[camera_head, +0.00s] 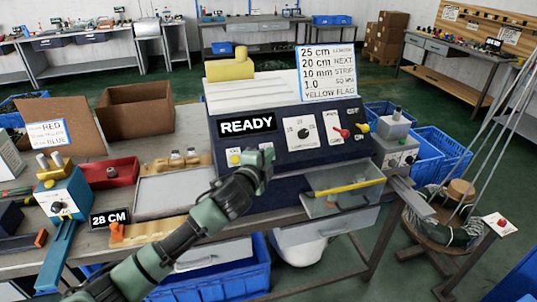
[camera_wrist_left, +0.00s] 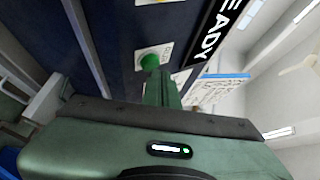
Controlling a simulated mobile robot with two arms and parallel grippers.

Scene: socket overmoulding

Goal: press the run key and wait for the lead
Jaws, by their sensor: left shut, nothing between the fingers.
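The machine's dark sloping panel (camera_head: 290,155) has a display (camera_head: 247,124) reading "READY". In the left wrist view a round green key (camera_wrist_left: 150,61) sits on a pale label plate; its label cannot be read, so I cannot tell if it is the run key. My left gripper (camera_head: 266,160) is shut and empty at the panel, below the display. It also shows in the left wrist view (camera_wrist_left: 161,82), its tips right by the green key; contact cannot be told. A yellow lead (camera_head: 350,186) lies across the clear tray (camera_head: 322,207) at the machine's front right. My right gripper is out of view.
A yellow button (camera_head: 235,159) is left of my gripper. A dial (camera_head: 299,131) and a red lever (camera_head: 341,132) are to its right. A sign (camera_head: 328,73) lists lengths and "YELLOW FLAG". A "28 CM" display (camera_head: 110,218) and a red bin (camera_head: 109,172) stand at the left.

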